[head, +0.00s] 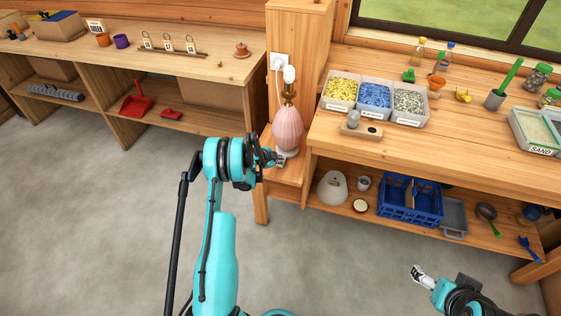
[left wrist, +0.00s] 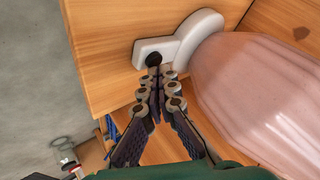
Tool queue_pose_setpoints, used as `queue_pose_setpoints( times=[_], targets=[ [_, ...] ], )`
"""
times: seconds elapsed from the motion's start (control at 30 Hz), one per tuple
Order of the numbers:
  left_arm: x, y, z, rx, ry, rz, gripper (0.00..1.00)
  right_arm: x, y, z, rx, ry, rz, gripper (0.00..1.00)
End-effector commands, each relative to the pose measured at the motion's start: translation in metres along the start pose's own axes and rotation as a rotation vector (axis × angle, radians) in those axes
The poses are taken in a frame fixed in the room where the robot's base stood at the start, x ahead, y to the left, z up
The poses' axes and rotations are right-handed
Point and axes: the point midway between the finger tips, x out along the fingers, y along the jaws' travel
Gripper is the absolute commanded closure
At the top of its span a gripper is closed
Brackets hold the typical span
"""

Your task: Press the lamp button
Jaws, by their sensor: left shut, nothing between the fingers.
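The lamp (head: 288,128) has a pink ribbed body and a bare white bulb, and stands upright on a low wooden shelf between the benches. In the left wrist view, its white base has a tab (left wrist: 151,46) with a round dark button (left wrist: 153,59) on it. My left gripper (head: 280,160) is shut and empty beside the lamp base. In the left wrist view, its fingertips (left wrist: 153,73) are right at the button's near edge; I cannot tell whether they touch it. My right gripper (head: 418,274) is low at the right, far from the lamp; its finger state is unclear.
A wall socket (head: 280,61) with a cord is behind the lamp. On the right bench are bins of yellow, blue and grey pieces (head: 374,97) and a small wooden block (head: 361,130). A white lampshade (head: 332,187) and blue crate (head: 410,203) sit on the shelf below. The floor is clear.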

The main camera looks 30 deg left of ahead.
Motion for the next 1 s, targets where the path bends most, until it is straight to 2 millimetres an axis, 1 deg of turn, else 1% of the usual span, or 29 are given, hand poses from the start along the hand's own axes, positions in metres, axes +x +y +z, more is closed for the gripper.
queue_pose_setpoints(
  times=[0.27,0.57,0.87,1.0],
  targets=[
    [0.001,0.001,0.001,0.000,0.000,0.000,1.00,0.000,0.000,0.000,0.000,0.000,0.000,0.18],
    [-0.008,-0.006,-0.006,0.000,0.000,0.000,1.00,-0.003,0.000,-0.002,0.000,0.000,0.000,0.18],
    [-0.009,-0.006,-0.006,0.000,0.000,0.000,1.00,-0.003,0.000,-0.002,0.000,0.000,0.000,0.18],
    [-0.013,-0.009,-0.009,0.000,0.000,0.000,1.00,-0.005,0.000,-0.003,0.000,0.000,0.000,0.18]
  ],
)
